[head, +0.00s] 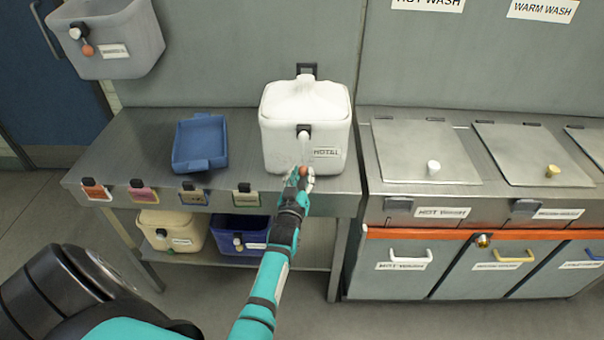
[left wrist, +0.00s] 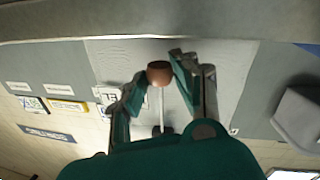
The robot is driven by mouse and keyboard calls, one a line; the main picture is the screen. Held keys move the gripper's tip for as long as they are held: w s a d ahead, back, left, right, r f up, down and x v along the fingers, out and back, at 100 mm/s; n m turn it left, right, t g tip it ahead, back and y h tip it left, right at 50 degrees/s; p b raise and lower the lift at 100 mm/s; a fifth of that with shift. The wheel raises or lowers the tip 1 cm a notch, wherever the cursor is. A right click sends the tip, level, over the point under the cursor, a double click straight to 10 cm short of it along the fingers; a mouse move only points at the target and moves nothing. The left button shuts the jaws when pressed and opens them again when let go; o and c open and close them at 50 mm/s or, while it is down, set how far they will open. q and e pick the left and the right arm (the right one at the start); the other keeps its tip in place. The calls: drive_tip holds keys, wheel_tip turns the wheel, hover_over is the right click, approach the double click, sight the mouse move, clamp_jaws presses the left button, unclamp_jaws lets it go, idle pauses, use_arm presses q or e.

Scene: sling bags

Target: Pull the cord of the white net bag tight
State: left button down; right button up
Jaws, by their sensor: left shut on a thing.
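The white net bag (head: 305,100) stands upright on the grey bench, with a gathered, humped top and a label on its front. A black cord stopper (head: 304,130) sits on its front face. A pale cord (head: 304,150) hangs from the stopper to an orange-brown bead (head: 303,170). My left gripper (head: 299,178) is shut on this bead in front of the bag, by the bench's front edge. The left wrist view shows the bead (left wrist: 158,73) between the fingertips, with the cord running away from it. My right gripper is not in view.
A blue tray (head: 200,145) lies left of the bag on the bench (head: 120,150). Beige (head: 172,230) and blue (head: 238,236) bags stand on the shelf below. A grey bag (head: 107,40) hangs upper left. Lidded bins (head: 425,155) stand at right.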

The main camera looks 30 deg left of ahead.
use_arm(q)
drive_tip(key=c, duration=1)
unclamp_jaws()
drive_tip(key=shift+r, duration=0.1)
wheel_tip(320, 180, up, 10)
